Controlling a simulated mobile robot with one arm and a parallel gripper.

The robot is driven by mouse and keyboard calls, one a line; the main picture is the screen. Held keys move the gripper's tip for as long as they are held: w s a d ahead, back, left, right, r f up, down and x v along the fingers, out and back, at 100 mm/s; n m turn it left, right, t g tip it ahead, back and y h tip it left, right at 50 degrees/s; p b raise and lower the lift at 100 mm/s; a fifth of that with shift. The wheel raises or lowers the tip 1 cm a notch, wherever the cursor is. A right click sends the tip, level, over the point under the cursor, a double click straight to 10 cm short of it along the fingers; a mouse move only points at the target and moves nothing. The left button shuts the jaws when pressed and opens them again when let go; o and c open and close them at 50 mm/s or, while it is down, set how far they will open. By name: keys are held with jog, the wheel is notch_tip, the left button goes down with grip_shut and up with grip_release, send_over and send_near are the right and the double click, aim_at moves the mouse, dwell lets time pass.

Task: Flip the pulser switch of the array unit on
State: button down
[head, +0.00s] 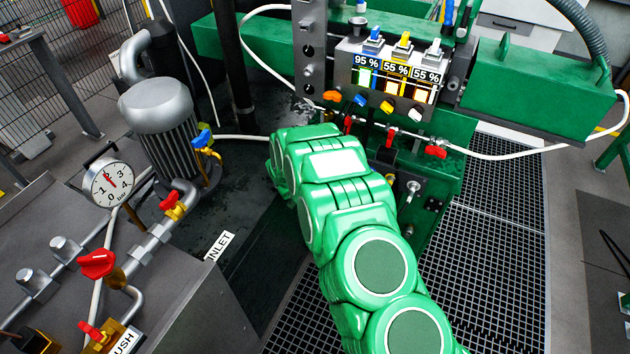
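A grey control box (392,72) sits on a green beam at the upper middle, with displays reading 95 %, 55 % and 55 %. Below it, a small metal toggle switch (413,187) stands on a dark panel on the green housing, just right of my arm. No label naming the array unit or pulser is readable, so I cannot tell whether this is the pulser switch. Its on or off position is unclear. My green arm reaches up from the bottom right and covers the housing's left part. My gripper is hidden beyond the arm's far end.
A grey ribbed motor (160,120), a pressure gauge (109,183) and pipes with red valves crowd the left. Grating floor (490,250) lies open at the right.

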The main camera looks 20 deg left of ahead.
dwell(0.3)
jog(key=c, duration=1)
grip_release()
jog(key=v, duration=0.7)
jog(key=shift+s+r, duration=0.3)
